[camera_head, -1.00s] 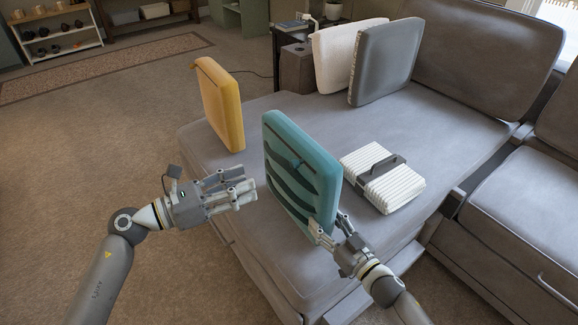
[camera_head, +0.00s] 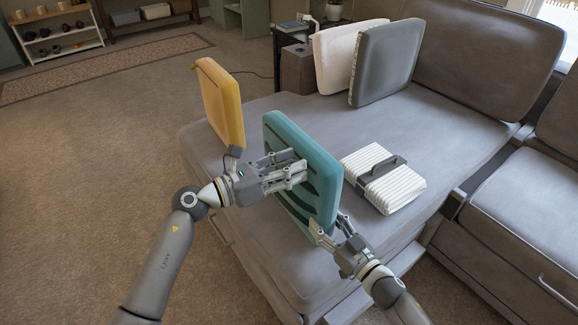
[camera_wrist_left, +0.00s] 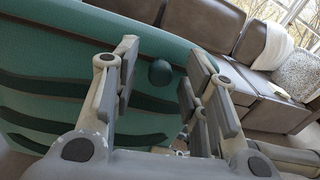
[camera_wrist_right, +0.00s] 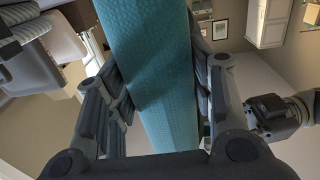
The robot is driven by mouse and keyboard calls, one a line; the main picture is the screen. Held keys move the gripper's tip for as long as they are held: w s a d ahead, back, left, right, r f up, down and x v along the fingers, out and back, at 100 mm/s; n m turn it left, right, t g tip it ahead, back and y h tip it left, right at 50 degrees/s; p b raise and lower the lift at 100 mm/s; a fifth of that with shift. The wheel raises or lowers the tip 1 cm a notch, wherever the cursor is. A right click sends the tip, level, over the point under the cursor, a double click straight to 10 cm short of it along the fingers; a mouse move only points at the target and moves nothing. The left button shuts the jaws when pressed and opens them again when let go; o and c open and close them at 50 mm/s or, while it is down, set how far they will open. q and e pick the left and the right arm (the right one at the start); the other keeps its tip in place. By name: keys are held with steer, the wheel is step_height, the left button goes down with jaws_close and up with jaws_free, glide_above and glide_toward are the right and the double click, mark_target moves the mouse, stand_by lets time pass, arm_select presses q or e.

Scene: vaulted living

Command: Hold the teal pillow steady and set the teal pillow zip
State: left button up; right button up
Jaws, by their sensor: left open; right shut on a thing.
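The teal pillow (camera_head: 318,165) stands upright on the grey sofa seat, its face with dark curved stripes turned to the left. My right gripper (camera_head: 328,228) is shut on the pillow's lower right edge; in the right wrist view the teal pillow (camera_wrist_right: 152,75) runs between its fingers. My left gripper (camera_head: 296,170) is open in front of the striped face. In the left wrist view a small round teal knob, which looks like the zip pull (camera_wrist_left: 160,72), lies between the open fingers (camera_wrist_left: 160,85). In the head view my left gripper hides the zip pull.
A yellow pillow (camera_head: 220,103) stands at the seat's left edge, close behind my left wrist. A white ribbed bundle with a grey handle (camera_head: 392,188) lies right of the teal pillow. White (camera_head: 333,58) and grey (camera_head: 385,62) pillows stand farther back. The middle of the seat (camera_head: 290,110) is clear.

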arm_select(q)
steer(key=shift+c, duration=0.5)
jaws_close()
steer(key=w+a, duration=0.3)
steer(key=w, duration=0.1)
steer(key=w+a, duration=0.2)
steer(key=w, duration=0.3)
steer(key=w+a, duration=0.3)
steer(key=w, duration=0.1)
steer(key=shift+w+a+f, duration=0.1)
steer(key=shift+w+a, duration=0.15)
steer(key=shift+a, duration=0.1)
steer(key=shift+w+a, duration=0.4)
steer(key=shift+w, duration=0.1)
steer(key=shift+w+a, duration=0.1)
steer(key=shift+a, duration=0.05)
jaws_free()
steer(key=shift+o, duration=0.5)
